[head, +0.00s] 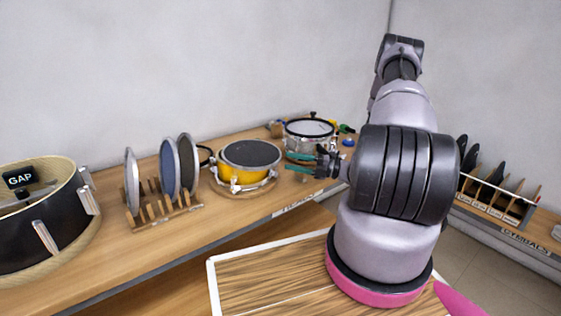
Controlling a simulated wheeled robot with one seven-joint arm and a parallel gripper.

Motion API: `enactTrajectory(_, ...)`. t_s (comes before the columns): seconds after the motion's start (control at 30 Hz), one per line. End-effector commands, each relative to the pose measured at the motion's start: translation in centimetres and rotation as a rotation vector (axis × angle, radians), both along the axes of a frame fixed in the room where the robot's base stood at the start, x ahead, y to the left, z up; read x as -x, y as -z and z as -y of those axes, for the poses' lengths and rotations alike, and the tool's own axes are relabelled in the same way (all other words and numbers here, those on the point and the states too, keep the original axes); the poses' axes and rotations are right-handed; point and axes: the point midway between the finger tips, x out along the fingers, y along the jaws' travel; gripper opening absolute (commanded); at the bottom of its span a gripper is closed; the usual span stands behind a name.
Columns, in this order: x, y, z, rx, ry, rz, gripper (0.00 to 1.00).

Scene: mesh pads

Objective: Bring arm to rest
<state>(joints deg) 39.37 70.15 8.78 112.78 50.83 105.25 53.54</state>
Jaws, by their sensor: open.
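My gripper (301,163) is at the middle of the head view, at the end of my arm, which rises from its pink-ringed base and bends back. The two teal fingers are spread apart and point left, with nothing seen between them. The fingertips are just right of a yellow drum with a dark mesh pad (250,155), seen from this side. I cannot tell whether they touch it. Part of the wrist is hidden behind the thick dark arm joint.
A wooden bench (190,225) runs along the wall. It bears a large black drum (48,238) at left, a rack (165,212) with upright round pads, and a white-topped drum (308,128) behind my gripper. A divided holder (495,198) stands at right.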

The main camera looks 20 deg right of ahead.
Motion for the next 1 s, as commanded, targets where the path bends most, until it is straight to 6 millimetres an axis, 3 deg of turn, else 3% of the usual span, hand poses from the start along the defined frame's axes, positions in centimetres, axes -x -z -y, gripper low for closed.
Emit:
enactTrajectory(0.67,0.2,-0.9,0.2,0.022,-0.021,0.025,0.48)
enactTrajectory(0.77,0.3,-2.9,-0.7,0.097,-0.082,0.092,0.48)
enactTrajectory(1.0,2.5,-10.9,-4.3,0.420,-0.353,0.412,0.48)
